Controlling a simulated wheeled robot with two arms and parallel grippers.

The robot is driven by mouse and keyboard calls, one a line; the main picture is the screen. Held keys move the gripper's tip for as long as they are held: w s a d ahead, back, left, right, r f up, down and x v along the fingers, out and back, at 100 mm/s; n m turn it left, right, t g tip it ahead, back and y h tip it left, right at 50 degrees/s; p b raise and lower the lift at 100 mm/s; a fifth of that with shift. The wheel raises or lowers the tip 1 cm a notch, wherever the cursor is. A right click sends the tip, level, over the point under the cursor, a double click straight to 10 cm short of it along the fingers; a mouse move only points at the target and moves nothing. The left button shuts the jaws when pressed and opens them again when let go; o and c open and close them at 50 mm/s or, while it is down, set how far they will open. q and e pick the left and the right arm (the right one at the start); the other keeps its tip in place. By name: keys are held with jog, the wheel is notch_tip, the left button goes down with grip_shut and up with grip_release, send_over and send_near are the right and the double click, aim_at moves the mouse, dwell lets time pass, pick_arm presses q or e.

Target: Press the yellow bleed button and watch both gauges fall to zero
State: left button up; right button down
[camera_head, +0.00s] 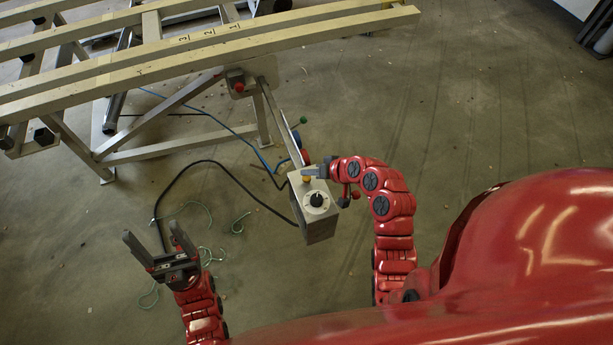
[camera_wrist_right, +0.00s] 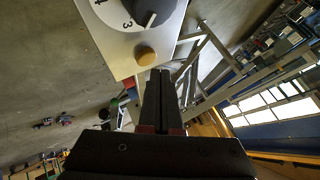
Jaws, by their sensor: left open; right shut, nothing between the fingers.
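A grey control box (camera_head: 319,228) stands on a post, with a black knob (camera_head: 316,199) on its pale top face. The yellow button (camera_head: 306,179) sits at that face's far edge. In the right wrist view the button (camera_wrist_right: 146,56) is beside the numbered knob (camera_wrist_right: 152,12). My right gripper (camera_head: 305,172) is shut and empty, its tips right by the button; I cannot tell whether they touch it. The tips (camera_wrist_right: 160,72) also show in the right wrist view. My left gripper (camera_head: 150,245) is open and empty, left of the box. No gauge face is readable.
A large pale tilting frame (camera_head: 205,45) with long beams fills the upper left. A red knob (camera_head: 239,87) is on its end plate. A black cable (camera_head: 205,163), a blue hose and green string lie on the floor. The floor at right is mostly clear.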

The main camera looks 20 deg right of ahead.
aim_at(310, 180)
jog(key=shift+f, duration=0.15)
jog(key=shift+f+b, duration=0.25)
jog(key=shift+b, duration=0.05)
jog(key=shift+f+b, duration=0.3)
jog(key=shift+f, duration=0.1)
dwell(0.5)
jog(key=shift+r, duration=0.1)
jog(key=shift+r+p, duration=0.5)
jog(key=shift+r, duration=0.25)
jog(key=shift+r+p, duration=1.55)
jog(key=shift+r, duration=0.9)
